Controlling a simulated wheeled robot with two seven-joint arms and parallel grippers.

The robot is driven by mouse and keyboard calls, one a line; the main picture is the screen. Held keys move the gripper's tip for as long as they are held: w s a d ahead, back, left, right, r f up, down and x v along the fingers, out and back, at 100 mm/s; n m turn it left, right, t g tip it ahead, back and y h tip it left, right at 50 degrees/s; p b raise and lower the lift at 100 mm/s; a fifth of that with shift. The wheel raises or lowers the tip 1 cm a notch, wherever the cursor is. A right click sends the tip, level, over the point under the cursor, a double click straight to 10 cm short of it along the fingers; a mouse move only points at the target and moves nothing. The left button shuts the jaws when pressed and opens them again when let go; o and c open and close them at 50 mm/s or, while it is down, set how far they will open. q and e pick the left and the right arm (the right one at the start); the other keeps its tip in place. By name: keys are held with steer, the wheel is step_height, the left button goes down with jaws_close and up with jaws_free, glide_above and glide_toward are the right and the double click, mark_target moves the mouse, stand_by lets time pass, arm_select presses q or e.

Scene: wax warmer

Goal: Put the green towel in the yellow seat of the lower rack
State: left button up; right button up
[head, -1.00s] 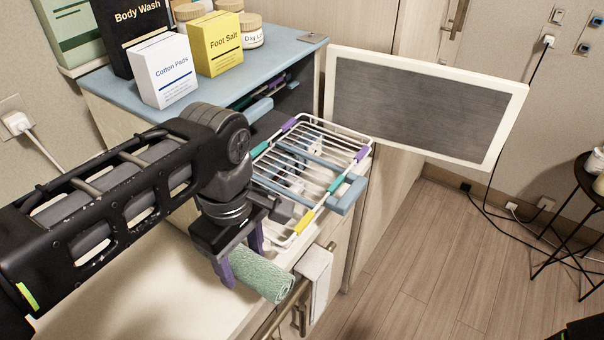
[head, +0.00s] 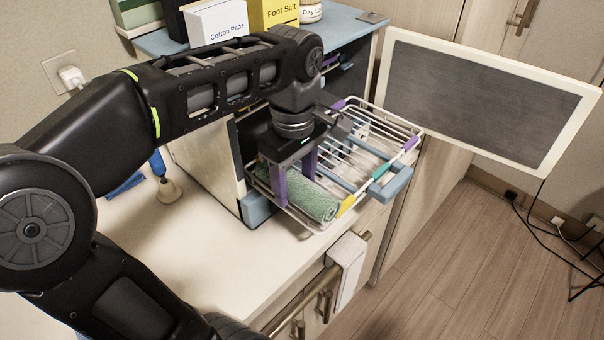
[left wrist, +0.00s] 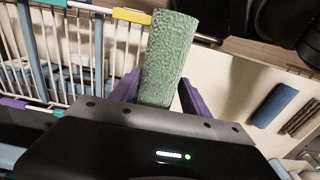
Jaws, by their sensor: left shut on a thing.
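The rolled green towel (head: 312,199) is held in my left gripper (head: 295,182), whose purple fingers are shut on it. In the head view it hangs over the near-left side of the pulled-out white wire rack (head: 378,116). The yellow seat (head: 346,206) is a yellow clip on the rack's near rim, just right of the towel's near end. In the left wrist view the towel (left wrist: 170,58) stands out between the purple fingers, with the yellow clip (left wrist: 132,16) to its left. Whether the towel touches the rack cannot be told. My right gripper is not in view.
The rack has purple and teal (head: 411,143) clips and a blue handle (head: 390,184). An open dark-panelled door (head: 480,95) stands to the right. Boxes stand on the blue cabinet top (head: 160,42). A blue roll (left wrist: 275,105) lies on the counter, which is otherwise largely clear (head: 200,265).

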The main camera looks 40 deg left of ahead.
mark_target(302, 172)
arm_select(q)
steer(key=w, duration=0.1)
steer(key=w+a+p, duration=0.1)
steer(key=w, duration=0.1)
steer(key=w+a, duration=0.1)
steer(key=shift+w+a+r+p, duration=0.15)
steer(key=shift+w+a+p, duration=0.15)
steer(key=shift+w, duration=0.25)
steer(key=shift+w+a, duration=0.1)
steer(key=shift+w+a+p, duration=0.15)
steer(key=shift+w+p, duration=0.15)
steer(key=shift+w, duration=0.05)
step_height(302, 172, down, 4)
steer(key=shift+s+r+p, duration=0.1)
steer(key=shift+r+p, duration=0.1)
steer(key=shift+p, duration=0.15)
steer(key=shift+f, duration=0.2)
steer(key=shift+f+b, duration=0.15)
steer(key=shift+b, duration=0.15)
steer(key=o, duration=1.5)
steer(key=shift+c, duration=0.2)
